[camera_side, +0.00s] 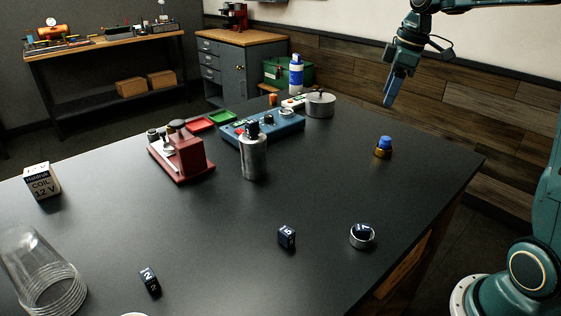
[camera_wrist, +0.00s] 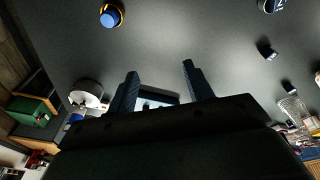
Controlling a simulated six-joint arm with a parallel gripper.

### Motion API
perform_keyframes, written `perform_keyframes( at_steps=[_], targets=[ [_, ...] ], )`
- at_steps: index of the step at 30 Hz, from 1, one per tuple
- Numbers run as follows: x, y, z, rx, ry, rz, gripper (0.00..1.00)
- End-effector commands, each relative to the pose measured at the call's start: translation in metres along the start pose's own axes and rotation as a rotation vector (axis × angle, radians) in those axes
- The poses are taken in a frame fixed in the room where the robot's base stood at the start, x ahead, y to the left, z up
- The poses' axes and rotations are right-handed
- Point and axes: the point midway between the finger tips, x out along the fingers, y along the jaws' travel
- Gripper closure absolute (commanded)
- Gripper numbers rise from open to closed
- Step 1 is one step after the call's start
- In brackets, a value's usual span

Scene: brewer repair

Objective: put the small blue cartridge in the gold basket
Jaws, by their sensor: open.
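A small blue cartridge (camera_side: 385,141) sits upright in the gold basket (camera_side: 380,153) on the right part of the dark table. In the wrist view the blue cartridge (camera_wrist: 110,19) shows at the upper left, with the gold rim of the basket (camera_wrist: 122,10) around it. My gripper (camera_side: 389,100) hangs above the far right part of the table, higher than the basket and apart from it. In the wrist view my gripper (camera_wrist: 160,69) has its two fingers spread with nothing held between them.
A dark numbered cube sits in a silver ring (camera_side: 362,243). Two more dark cubes (camera_side: 286,237) (camera_side: 150,281) lie in front. A metal cylinder (camera_side: 254,160), red device (camera_side: 185,158), blue device (camera_side: 275,127) and grey pot (camera_side: 320,105) stand farther back. The table around the basket is clear.

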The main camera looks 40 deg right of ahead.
Motion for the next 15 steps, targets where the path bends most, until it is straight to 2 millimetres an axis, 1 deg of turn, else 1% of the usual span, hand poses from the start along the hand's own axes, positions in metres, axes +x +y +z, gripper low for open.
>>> perform_keyframes(
  at_steps=[1, 7, 11, 15],
  targets=[
    [-0.007, -0.017, -0.004, 0.017, 0.008, 0.011, 0.49],
    [-0.025, -0.074, -0.007, 0.112, 0.041, 0.049, 0.49],
    [-0.032, -0.110, -0.003, 0.175, 0.066, 0.071, 0.49],
    [-0.037, -0.146, 0.007, 0.242, 0.097, 0.091, 0.49]
  ],
)
